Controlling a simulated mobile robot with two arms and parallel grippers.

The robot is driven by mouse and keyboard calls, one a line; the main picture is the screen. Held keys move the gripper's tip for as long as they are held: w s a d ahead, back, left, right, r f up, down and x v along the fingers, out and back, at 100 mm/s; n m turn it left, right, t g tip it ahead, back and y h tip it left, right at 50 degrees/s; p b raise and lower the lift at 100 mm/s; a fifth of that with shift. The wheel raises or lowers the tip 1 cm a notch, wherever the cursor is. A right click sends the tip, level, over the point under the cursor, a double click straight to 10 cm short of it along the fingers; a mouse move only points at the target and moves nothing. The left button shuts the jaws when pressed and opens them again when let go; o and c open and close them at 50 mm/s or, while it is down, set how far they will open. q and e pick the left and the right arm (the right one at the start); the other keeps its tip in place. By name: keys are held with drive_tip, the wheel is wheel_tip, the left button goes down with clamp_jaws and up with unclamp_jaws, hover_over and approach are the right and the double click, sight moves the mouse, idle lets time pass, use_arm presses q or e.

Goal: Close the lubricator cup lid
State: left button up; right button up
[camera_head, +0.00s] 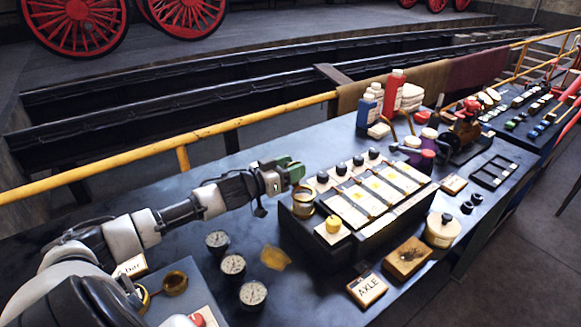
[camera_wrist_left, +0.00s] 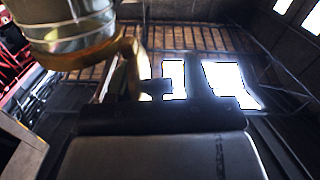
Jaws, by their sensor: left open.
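My left arm reaches in from the left over the bench. My left gripper (camera_head: 287,172), with green at its tip, is open just behind and left of a small brass-rimmed cup (camera_head: 303,201). This cup stands at the back left corner of a dark box with several cream panels, and looks like the lubricator cup. In the left wrist view a grey cup-like body with a brass rim (camera_wrist_left: 80,48) and a curved brass arm hangs at upper left, close to the camera. I cannot make out the lid or its angle. My right gripper is not in view.
The dark box (camera_head: 290,241) fills the middle of the bench. Several dial gauges (camera_head: 233,265) and a yellow cloth (camera_head: 275,258) lie left of it. An AXLE sign (camera_head: 367,290), a wooden block (camera_head: 407,257) and a cream pot (camera_head: 442,230) stand in front. Bottles (camera_head: 394,92) stand behind.

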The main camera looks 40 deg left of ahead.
use_arm(q)
drive_tip(key=shift+c, duration=0.4)
drive_tip(key=c, duration=0.7)
drive_tip(key=shift+d, duration=0.1)
drive_tip(key=shift+r, duration=0.1)
drive_tip(key=m, duration=0.1)
drive_tip(key=m+p, duration=0.1)
drive_tip(key=shift+s+d+r+m, duration=0.15)
drive_tip(key=shift+d+r+m, duration=0.15)
drive_tip(key=shift+d+m, duration=0.1)
drive_tip(key=m, duration=0.1)
drive_tip(key=d+m+p, duration=0.1)
drive_tip(key=m, duration=0.1)
drive_tip(key=shift+s+r, duration=0.1)
drive_tip(key=shift+s, duration=0.05)
drive_tip(key=shift+d+m, duration=0.15)
drive_tip(key=shift+m, duration=0.45)
drive_tip(key=shift+r, duration=0.1)
